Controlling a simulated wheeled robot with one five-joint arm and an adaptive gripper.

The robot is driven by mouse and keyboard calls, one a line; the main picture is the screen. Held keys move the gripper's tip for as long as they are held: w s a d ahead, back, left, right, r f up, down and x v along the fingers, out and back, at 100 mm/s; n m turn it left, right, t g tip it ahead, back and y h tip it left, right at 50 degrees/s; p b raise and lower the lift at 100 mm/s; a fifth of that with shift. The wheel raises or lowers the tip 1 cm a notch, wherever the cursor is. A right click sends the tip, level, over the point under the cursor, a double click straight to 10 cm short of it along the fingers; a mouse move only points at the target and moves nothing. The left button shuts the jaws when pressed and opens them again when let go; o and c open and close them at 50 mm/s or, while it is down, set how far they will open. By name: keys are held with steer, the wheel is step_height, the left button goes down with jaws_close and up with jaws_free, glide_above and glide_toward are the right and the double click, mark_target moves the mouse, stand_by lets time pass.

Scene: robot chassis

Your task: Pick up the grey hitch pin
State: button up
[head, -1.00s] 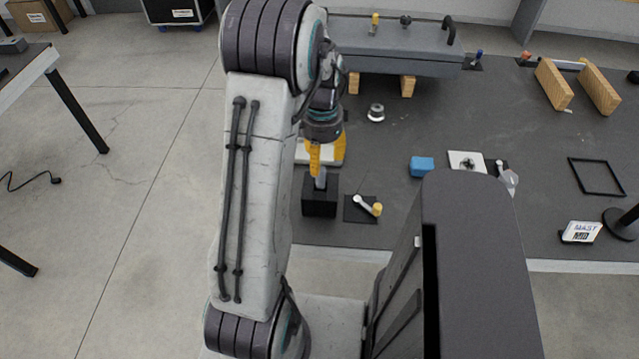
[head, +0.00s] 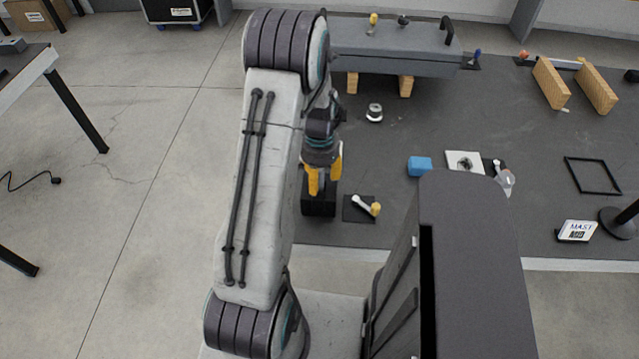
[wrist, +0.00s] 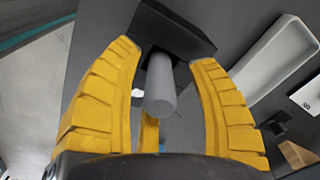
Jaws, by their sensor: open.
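The grey hitch pin (wrist: 160,85) is a plain cylinder in the wrist view. It sticks out of a black block (wrist: 170,32), pointing toward the wrist camera. My gripper (wrist: 165,55) is open, with yellow fingers on the left and right of the pin and visible gaps to it. Another yellow finger part shows below the pin's near end. In the head view my gripper (head: 324,180) points down over the black block (head: 319,207), and I cannot make out the pin there behind the fingers.
Right of the block lies a black plate with a white-and-yellow lever (head: 366,205). A blue block (head: 420,166) and a metal knob (head: 374,113) stand farther off on the dark mat. A pale tray (wrist: 275,60) lies near the block in the wrist view.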

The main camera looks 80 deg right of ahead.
jaws_close()
stand_by(0.4)
